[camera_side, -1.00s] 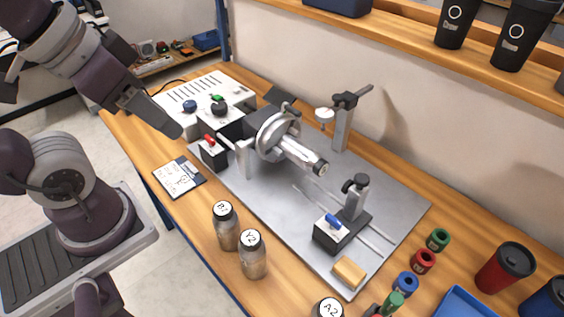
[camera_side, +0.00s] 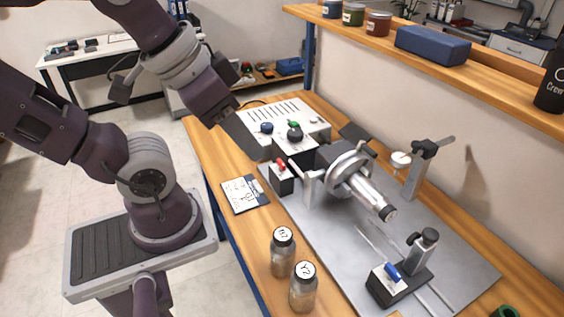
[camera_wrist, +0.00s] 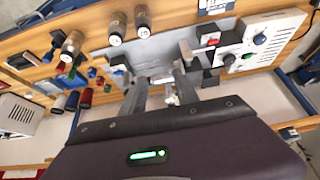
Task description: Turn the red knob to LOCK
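The red knob (camera_side: 281,164) sits on a small dark box with a pale label on top, at the left end of the metal plate, beside the spindle. In the wrist view the red knob (camera_wrist: 212,42) is right of the fingers. My gripper (camera_side: 258,153) slants down in the side view, its tip just left of the red knob and apparently apart from it. In the wrist view the two grey fingers of my gripper (camera_wrist: 157,78) stand apart with no held object visible between them. The lettering at the knob is too small to read.
A white control box (camera_side: 300,112) with blue and green knobs stands behind. The chuck and spindle (camera_side: 352,177) are to the right, and a blue-lever block (camera_side: 393,272) is farther right. A printed card (camera_side: 245,194) and two jars (camera_side: 283,252) are at the front.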

